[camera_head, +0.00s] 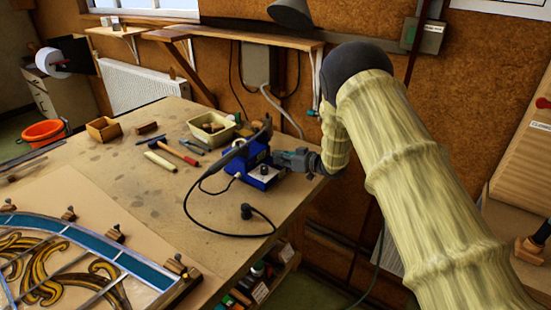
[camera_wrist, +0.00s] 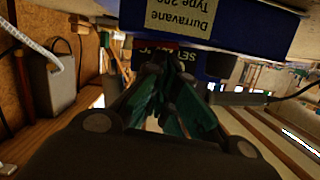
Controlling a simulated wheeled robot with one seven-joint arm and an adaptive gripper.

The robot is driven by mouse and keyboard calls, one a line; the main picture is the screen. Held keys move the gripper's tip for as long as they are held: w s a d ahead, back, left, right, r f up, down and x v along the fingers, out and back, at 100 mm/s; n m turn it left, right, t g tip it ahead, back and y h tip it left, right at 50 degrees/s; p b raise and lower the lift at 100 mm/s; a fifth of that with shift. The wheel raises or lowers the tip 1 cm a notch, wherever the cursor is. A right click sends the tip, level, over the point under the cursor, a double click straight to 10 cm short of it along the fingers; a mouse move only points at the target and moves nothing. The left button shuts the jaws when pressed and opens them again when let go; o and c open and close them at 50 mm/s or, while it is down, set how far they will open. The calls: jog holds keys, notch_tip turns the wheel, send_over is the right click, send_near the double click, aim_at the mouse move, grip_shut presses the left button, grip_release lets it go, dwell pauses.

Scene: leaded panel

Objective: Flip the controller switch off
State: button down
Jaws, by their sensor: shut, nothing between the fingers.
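The controller is a blue box (camera_head: 262,178) with a dark knob, near the right edge of the workbench. In the wrist view the controller (camera_wrist: 225,20) appears upside down across the top, with a pale "Durravane" label and part of a "SET °C" marking. My gripper (camera_head: 277,157) reaches it from the right. In the wrist view my gripper (camera_wrist: 172,58) is shut and empty, its fingertips close to the controller's face. A small reddish patch shows at the fingertips, perhaps the switch; its position and any contact are hidden.
A soldering iron and its black cord (camera_head: 225,233) lie around the controller's left and front. A cream tub (camera_head: 212,130), a hammer (camera_head: 180,153) and other tools lie behind to the left. The leaded panel (camera_head: 75,240) fills the bench's lower left. The bench's middle is clear.

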aim_at(278, 167)
jog(key=shift+r+p, duration=0.4)
jog(key=shift+r, duration=0.25)
jog(key=r+p, duration=0.1)
jog(key=r, duration=0.2)
jog(key=shift+s+a+r+p, duration=0.1)
jog(key=shift+s+a+p, duration=0.1)
jog(key=shift+p, duration=0.15)
jog(key=b+v, duration=0.4)
jog(key=v, duration=0.5)
jog(key=shift+s+d, duration=0.15)
jog(key=shift+s, duration=0.3)
